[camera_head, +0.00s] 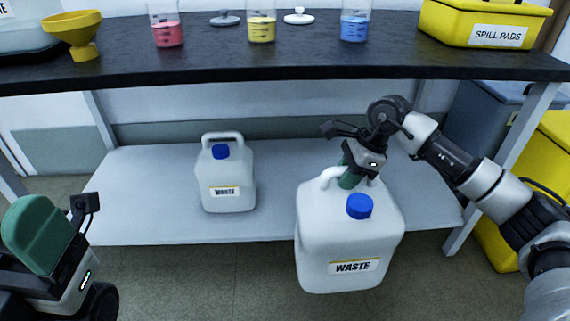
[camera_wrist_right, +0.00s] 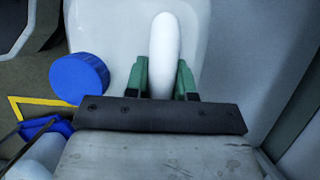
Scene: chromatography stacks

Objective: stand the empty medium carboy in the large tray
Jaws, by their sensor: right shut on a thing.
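A white carboy (camera_head: 345,240) with a blue cap and a WASTE label hangs upright from my right gripper (camera_head: 351,178), overlapping the lower shelf's front edge in the head view. In the right wrist view, the green fingers of the right gripper (camera_wrist_right: 163,80) are shut on the carboy's handle (camera_wrist_right: 165,45), with its blue cap (camera_wrist_right: 79,79) beside them. A smaller-looking white carboy (camera_head: 224,172), also blue-capped and labelled WASTE, stands on the shelf to the left. My left gripper (camera_head: 38,235) is low at the left, apart from both; its finger gap is hidden. I cannot identify the large tray.
The grey lower shelf (camera_head: 140,195) has free room around the standing carboy. The dark bench top (camera_head: 300,60) above carries a yellow funnel (camera_head: 75,33), beakers of coloured liquid and a yellow spill-pads box (camera_head: 480,22). Yellow and grey bins stand at the right.

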